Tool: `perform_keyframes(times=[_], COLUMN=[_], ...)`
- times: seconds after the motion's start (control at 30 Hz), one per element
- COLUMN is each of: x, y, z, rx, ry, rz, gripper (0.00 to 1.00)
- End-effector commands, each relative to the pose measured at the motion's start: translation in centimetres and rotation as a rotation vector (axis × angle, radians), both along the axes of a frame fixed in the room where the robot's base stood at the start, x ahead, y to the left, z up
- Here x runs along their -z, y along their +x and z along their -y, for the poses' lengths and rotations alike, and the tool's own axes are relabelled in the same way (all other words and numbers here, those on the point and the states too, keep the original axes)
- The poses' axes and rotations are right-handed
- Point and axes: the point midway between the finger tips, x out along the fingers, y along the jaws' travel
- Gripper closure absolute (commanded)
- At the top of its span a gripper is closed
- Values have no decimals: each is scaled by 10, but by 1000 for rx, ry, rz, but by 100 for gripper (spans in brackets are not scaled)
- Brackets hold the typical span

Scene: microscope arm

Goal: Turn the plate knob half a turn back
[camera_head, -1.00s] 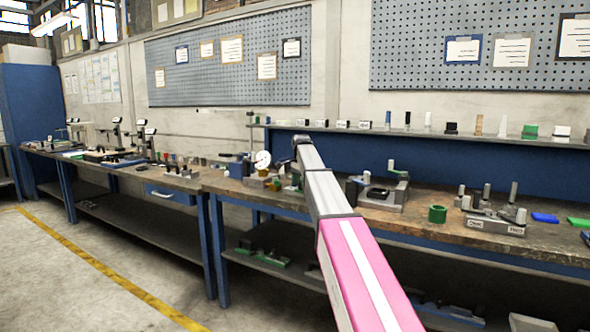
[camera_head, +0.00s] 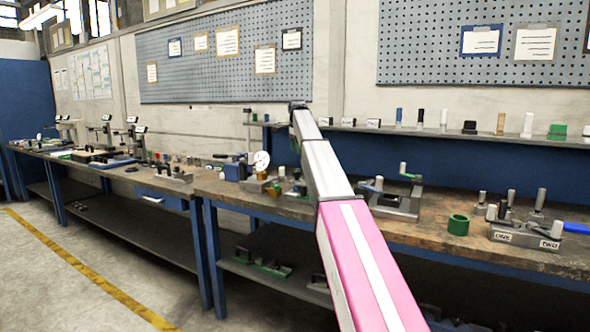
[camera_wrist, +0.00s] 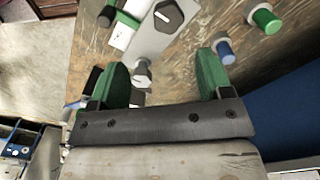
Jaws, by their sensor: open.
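In the wrist view a dark faceted knob (camera_wrist: 168,15) with a pale marking sits on a light grey plate (camera_wrist: 155,42) at the top. A smaller grey knob with a dark top (camera_wrist: 142,72) shows below it, close to the left finger. I cannot tell for sure which is the plate knob. My gripper (camera_wrist: 164,78) is open, its two green fingers spread with nothing held between them. The dark knob lies ahead of the fingertips, apart from them. In the head view my arm's end (camera_head: 298,106) points away over the bench and the fingers are hidden.
In the head view, a dial gauge (camera_head: 261,160), a fixture with a green handle (camera_head: 400,198) and a green ring (camera_head: 458,224) stand on the wooden bench (camera_head: 420,232).

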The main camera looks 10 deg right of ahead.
Motion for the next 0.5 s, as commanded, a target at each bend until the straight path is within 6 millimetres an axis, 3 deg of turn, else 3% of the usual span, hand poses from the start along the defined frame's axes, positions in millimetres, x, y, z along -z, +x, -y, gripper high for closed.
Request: perform_keyframes(times=[0.27, 0.5], x=[7, 36], y=[-1, -1], z=[0, 0], rx=[-1, -1], ry=[0, 0], rz=[-1, -1], gripper=[28, 28])
